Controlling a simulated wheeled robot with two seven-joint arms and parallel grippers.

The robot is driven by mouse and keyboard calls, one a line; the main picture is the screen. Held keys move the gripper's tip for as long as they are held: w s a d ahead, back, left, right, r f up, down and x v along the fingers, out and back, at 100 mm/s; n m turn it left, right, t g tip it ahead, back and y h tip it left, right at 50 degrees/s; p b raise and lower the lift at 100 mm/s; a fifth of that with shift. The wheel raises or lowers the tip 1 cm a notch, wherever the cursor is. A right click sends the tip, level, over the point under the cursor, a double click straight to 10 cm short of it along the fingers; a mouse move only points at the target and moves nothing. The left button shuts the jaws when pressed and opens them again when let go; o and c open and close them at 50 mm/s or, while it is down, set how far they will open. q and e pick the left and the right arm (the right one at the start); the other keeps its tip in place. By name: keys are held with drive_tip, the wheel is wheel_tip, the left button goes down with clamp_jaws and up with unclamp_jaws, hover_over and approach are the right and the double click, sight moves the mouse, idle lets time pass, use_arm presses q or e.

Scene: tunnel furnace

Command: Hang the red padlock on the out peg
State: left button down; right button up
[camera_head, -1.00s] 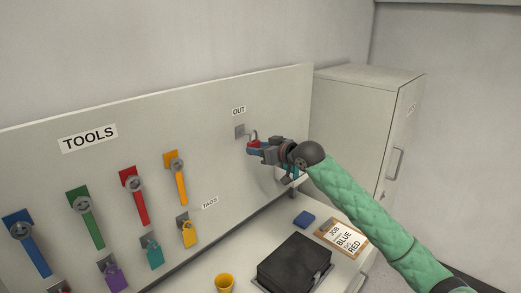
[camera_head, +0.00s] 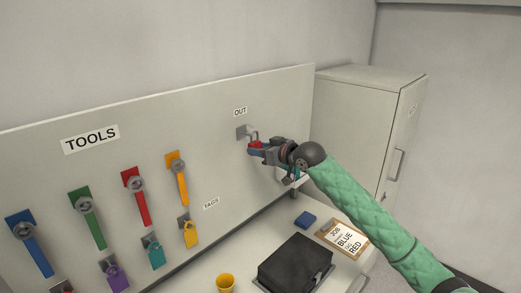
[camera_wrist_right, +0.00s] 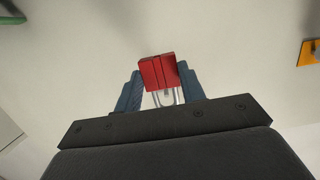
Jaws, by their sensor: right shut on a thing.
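The red padlock (camera_head: 256,144) is held upright, shackle up, in my right gripper (camera_head: 254,150) in front of the board. In the right wrist view the red padlock body (camera_wrist_right: 157,72) sits between the two blue fingers of my right gripper (camera_wrist_right: 160,88), its metal shackle (camera_wrist_right: 166,97) pointing toward the palm. The out peg (camera_head: 244,132) sticks out of the board under the OUT label (camera_head: 240,112). The shackle is right at the peg's end in the head view; I cannot tell whether it is around the peg or touching it. My left gripper is not in view.
The tool board (camera_head: 225,150) carries several coloured tools and padlocks at left. A cabinet (camera_head: 362,125) stands at right.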

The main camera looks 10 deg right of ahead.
drive_tip(key=shift+r+x, duration=0.25)
drive_tip(key=shift+x, duration=0.95)
drive_tip(key=shift+r+x, duration=0.2)
drive_tip(key=shift+x, duration=0.95)
drive_tip(key=shift+w+f, duration=0.15)
drive_tip(key=shift+f, duration=0.15)
idle(0.6)
drive_tip(key=o, duration=1.6)
drive_tip(key=shift+c, duration=0.2)
drive_tip(key=f+p+v, duration=0.1)
drive_tip(key=f+v, duration=0.1)
drive_tip(key=v, duration=0.8)
idle(0.5)
